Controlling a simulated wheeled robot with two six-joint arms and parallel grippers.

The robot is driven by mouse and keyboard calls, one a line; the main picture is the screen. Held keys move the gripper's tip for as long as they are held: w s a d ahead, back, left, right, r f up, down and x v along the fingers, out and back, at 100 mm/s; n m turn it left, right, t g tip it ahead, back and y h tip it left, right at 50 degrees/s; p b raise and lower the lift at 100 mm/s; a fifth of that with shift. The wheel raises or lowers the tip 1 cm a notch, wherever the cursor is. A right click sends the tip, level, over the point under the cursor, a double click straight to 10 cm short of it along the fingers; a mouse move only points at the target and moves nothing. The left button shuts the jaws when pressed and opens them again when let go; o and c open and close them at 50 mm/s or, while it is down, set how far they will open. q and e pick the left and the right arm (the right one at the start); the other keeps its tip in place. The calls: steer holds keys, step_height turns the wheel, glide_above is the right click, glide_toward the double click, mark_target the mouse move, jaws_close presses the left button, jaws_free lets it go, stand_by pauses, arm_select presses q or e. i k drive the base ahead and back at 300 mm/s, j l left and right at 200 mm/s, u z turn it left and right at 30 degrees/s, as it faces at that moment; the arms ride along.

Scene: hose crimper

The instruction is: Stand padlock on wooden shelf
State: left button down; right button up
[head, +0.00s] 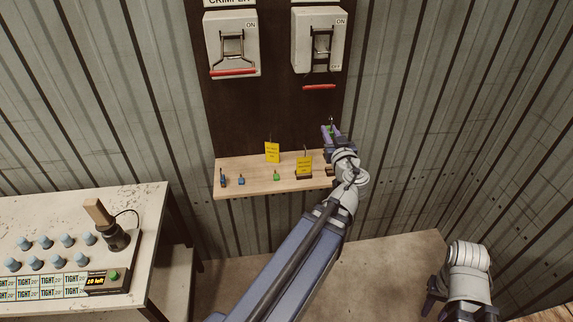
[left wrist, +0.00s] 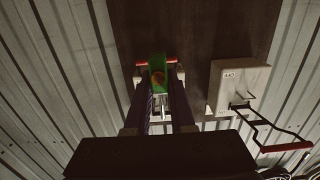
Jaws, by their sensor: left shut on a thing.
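My left gripper (head: 331,136) reaches to the right end of the wooden shelf (head: 250,183), in front of the dark panel. It is shut on a green padlock (left wrist: 158,75), which shows between the fingertips in the left wrist view. In the head view only a small green part of this padlock and a thin dark piece above it show; the arm hides the rest. I cannot tell whether it touches the shelf. My right gripper (head: 435,296) is low at the right, away from the shelf; its jaws are not clear.
Small blue padlocks (head: 241,181) and another green padlock (head: 277,176) stand on the shelf, with yellow tags (head: 272,152) nearby. Two white switch boxes (head: 232,43) with red-handled levers hang above. A worn table (head: 145,205) with a control box stands at left.

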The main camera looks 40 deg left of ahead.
mark_target(259, 181)
steer(key=k+j, duration=0.2)
steer(key=j, duration=0.15)
steer(key=k+j, duration=0.15)
steer(key=j, duration=0.2)
steer(key=k+j, duration=0.2)
steer(key=j, duration=0.15)
